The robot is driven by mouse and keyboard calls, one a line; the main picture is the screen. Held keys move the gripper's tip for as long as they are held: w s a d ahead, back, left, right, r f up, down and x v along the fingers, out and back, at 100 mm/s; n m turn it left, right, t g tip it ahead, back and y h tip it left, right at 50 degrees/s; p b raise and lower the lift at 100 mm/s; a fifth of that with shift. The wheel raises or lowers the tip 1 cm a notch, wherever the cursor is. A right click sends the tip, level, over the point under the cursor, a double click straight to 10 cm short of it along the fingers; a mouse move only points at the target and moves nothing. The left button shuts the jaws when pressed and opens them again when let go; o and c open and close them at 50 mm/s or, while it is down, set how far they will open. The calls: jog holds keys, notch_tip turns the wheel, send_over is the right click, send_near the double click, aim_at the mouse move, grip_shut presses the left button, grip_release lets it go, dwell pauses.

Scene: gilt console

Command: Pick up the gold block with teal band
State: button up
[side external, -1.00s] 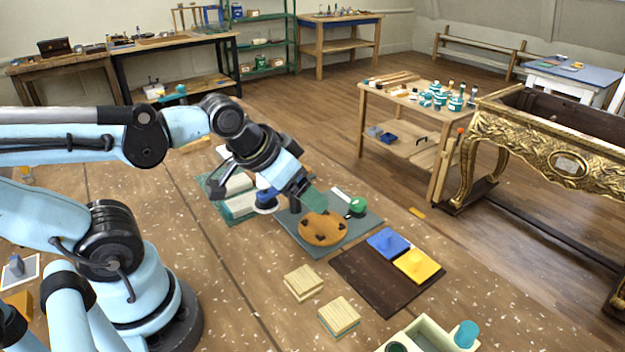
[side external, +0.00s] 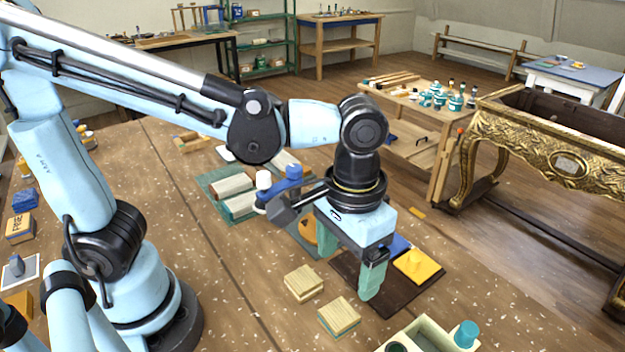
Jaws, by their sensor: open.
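The gold block with teal band (side external: 339,317) lies on the speckled workbench, a striped gold block with a teal edge along its lower side. A similar gold block (side external: 303,283) lies behind and left of it, with no teal clearly visible. My gripper (side external: 348,277) points down with its two teal fingers apart and nothing seen between them. It is above and a little behind the teal-banded block, in front of the dark board in the picture. I cannot tell its exact height.
A dark board (side external: 393,299) holds a yellow square piece (side external: 418,265) and a blue one, partly hidden by my gripper. A cream box (side external: 430,336) with a teal cylinder (side external: 466,334) stands at the front right. Bare bench surrounds the two gold blocks.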

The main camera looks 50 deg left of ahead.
aim_at(340, 313)
jog(key=shift+s+a+f, duration=0.1)
jog(key=shift+f, duration=2.85)
jog(key=shift+a+f, duration=0.1)
jog(key=shift+f, duration=2.85)
jog(key=shift+c, duration=0.2)
jog(key=c, duration=1.1)
jog(key=shift+r, duration=0.15)
